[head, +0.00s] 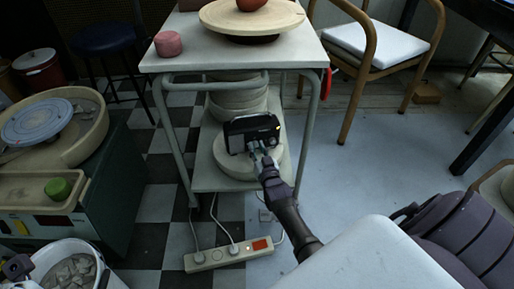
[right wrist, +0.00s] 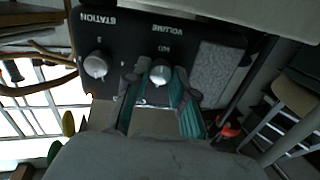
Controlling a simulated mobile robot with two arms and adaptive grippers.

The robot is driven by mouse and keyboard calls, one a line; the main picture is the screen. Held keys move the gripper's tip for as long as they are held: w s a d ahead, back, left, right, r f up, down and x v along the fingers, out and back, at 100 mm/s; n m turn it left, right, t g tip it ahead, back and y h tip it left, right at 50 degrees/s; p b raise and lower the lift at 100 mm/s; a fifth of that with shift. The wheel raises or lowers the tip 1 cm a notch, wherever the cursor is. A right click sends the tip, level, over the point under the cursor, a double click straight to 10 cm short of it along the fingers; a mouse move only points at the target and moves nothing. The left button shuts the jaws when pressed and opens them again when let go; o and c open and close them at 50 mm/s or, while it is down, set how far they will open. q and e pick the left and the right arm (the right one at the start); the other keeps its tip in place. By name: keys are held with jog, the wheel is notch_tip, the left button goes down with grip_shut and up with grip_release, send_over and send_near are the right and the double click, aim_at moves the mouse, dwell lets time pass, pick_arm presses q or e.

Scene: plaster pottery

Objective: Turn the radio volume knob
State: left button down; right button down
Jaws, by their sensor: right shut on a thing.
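The radio (head: 252,132) is a dark box with a small lit yellow spot, standing on the lower shelf of the grey table in the head view. In the right wrist view its dark front panel (right wrist: 125,40) carries the words STATION and VOLUME. The silver volume knob (right wrist: 160,72) sits between the fingers of my right gripper (right wrist: 161,82), which is shut on it. In the head view my right gripper (head: 262,156) reaches the radio's front from below. A dark part of mine shows at the lower left edge; its fingers cannot be made out.
A second silver knob (right wrist: 96,66) sits beside the volume knob, under STATION. A speaker grille (right wrist: 215,72) is on its other side. Stacked pale plaster pieces (head: 238,100) stand behind the radio. A power strip (head: 229,254) with cords lies on the floor below.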

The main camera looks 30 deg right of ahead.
dwell(0.4)
jog(key=c, duration=1)
grip_release()
jog(key=shift+o, duration=0.2)
jog(key=v, duration=1.2)
